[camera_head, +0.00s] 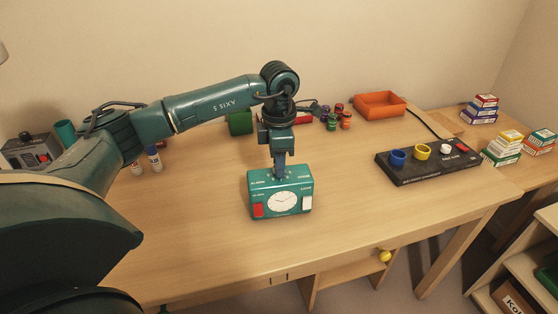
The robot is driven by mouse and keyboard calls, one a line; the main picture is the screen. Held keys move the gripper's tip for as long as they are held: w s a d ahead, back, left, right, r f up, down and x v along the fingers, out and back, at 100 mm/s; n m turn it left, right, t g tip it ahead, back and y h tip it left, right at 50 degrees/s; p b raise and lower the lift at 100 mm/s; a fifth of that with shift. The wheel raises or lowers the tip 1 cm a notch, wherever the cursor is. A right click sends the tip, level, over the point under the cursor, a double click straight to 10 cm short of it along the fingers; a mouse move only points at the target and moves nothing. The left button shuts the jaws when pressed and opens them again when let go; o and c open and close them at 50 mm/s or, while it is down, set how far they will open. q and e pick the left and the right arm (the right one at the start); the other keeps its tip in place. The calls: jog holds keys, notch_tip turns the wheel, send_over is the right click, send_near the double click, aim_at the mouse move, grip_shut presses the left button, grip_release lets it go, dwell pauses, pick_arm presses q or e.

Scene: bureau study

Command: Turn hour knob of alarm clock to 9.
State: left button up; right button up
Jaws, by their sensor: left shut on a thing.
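The teal alarm clock (260,192) stands upright on the wooden desk, with a round white dial (283,203) on its front. A red patch (258,211) is at the left of the dial and a white one (307,202) at the right. My left gripper (280,174) points straight down at the top of the clock. It is shut on a small part there, at the place of a knob. The fingers hide this part, so I cannot read its setting. The dial's hands are too small to read surely. My right gripper is not in view.
A black panel (425,176) with blue, yellow and white knobs lies right of the clock. An orange tray (380,105) and several small coloured items (333,120) are behind. Stacked boxes (501,148) stand far right. The desk (350,215) around the clock is clear.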

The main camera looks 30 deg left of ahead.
pick_arm(q)
jog(key=o, duration=1)
jog(key=shift+r, duration=0.1)
notch_tip(320, 180, up, 13)
dwell(0.5)
